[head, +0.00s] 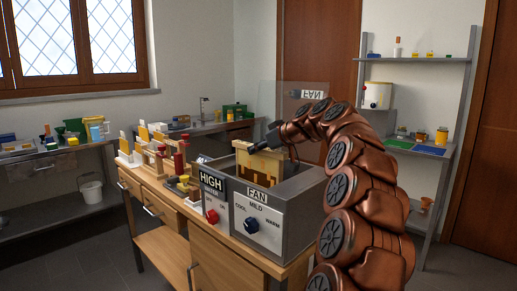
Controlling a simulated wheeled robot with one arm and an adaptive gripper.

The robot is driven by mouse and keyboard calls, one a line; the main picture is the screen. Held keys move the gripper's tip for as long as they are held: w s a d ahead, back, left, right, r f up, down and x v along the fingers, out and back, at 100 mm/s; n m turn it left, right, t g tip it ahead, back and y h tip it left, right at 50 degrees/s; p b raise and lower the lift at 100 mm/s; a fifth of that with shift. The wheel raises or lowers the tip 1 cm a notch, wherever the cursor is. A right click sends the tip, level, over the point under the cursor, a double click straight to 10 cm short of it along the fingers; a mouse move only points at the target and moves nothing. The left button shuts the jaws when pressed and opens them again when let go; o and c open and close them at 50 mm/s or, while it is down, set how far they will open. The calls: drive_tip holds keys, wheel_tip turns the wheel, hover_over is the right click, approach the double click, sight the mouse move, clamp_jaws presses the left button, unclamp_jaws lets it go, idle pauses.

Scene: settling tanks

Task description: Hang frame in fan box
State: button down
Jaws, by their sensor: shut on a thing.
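The fan box (292,215) is a grey metal box at the front end of the wooden bench. Its front reads FAN, with COOL, MILD and WARM around a dark blue knob. Its top is open, and a clear panel marked FAN (312,93) stands up behind it. My gripper (262,148) comes in from the right and is shut on the yellow wooden frame (258,168). The frame is upright at the box's open top, its lower part hidden behind the front wall. I cannot tell whether it rests on anything inside. The fingertips are small and dark here.
A HIGH panel with a red knob (211,216) adjoins the box on the left. Wooden stands and red pieces (180,157) crowd the bench behind it. Metal side tables (50,152) line the left wall. A shelf rack (420,150) stands right. Floor at lower left is clear.

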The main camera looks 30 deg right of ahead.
sight(286, 153)
drive_tip(key=shift+f+b, duration=0.6)
drive_tip(key=shift+f, duration=0.1)
drive_tip(key=c, duration=0.8)
unclamp_jaws()
drive_tip(key=shift+c, duration=0.2)
drive_tip(key=shift+f, duration=0.1)
drive_tip(key=shift+s, duration=0.1)
drive_tip(key=v, duration=1.1)
drive_tip(key=shift+s+d+r, duration=0.1)
drive_tip(key=shift+s+r, duration=0.2)
drive_tip(key=shift+s, duration=0.1)
